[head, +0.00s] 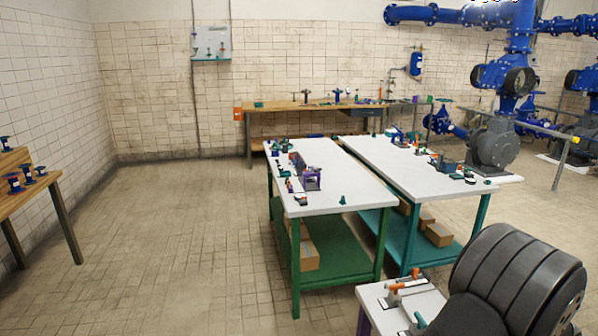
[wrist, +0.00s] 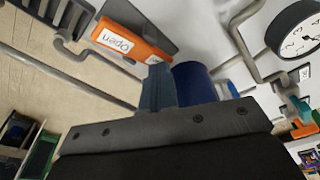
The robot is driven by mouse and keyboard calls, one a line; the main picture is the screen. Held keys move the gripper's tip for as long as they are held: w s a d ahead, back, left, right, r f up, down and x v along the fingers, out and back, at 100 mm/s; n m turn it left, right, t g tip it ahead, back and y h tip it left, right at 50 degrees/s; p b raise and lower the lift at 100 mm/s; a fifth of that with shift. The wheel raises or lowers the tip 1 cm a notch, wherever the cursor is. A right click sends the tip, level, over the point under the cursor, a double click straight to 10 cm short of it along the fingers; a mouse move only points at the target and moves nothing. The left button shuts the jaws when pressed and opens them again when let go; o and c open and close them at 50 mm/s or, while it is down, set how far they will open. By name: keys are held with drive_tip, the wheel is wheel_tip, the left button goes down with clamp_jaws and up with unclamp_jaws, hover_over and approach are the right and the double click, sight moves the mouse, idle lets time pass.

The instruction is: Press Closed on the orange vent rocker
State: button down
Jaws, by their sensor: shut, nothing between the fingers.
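The orange vent rocker (wrist: 130,38) shows at the upper left of the wrist view, tilted in the picture, with a white label reading "Open". In the head view my gripper cannot be made out, and I cannot identify the rocker with certainty.
A round gauge (wrist: 297,30) and grey pipes (wrist: 248,50) are at the right in the wrist view. A dark grille (wrist: 45,12) is at the upper left. In the head view two white-topped tables (head: 335,185) hold small parts; open floor (head: 170,230) lies left.

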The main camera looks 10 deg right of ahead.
drive_tip(key=shift+f, duration=0.1)
wheel_tip(320, 180, up, 8)
drive_tip(key=shift+r, duration=0.25)
idle(0.8)
wheel_tip(320, 180, down, 8)
drive_tip(key=shift+f, duration=0.25)
idle(0.4)
drive_tip(key=shift+r, duration=0.1)
drive_tip(key=shift+r, duration=4.8)
drive_tip(key=s+r+m+t+y, duration=0.1)
drive_tip(key=s+r+m+t, duration=0.1)
drive_tip(key=s+r+m, duration=0.4)
drive_tip(key=shift+s+r+m, duration=0.4)
drive_tip(key=shift+s+m, duration=1.15)
drive_tip(key=shift+m, duration=1.25)
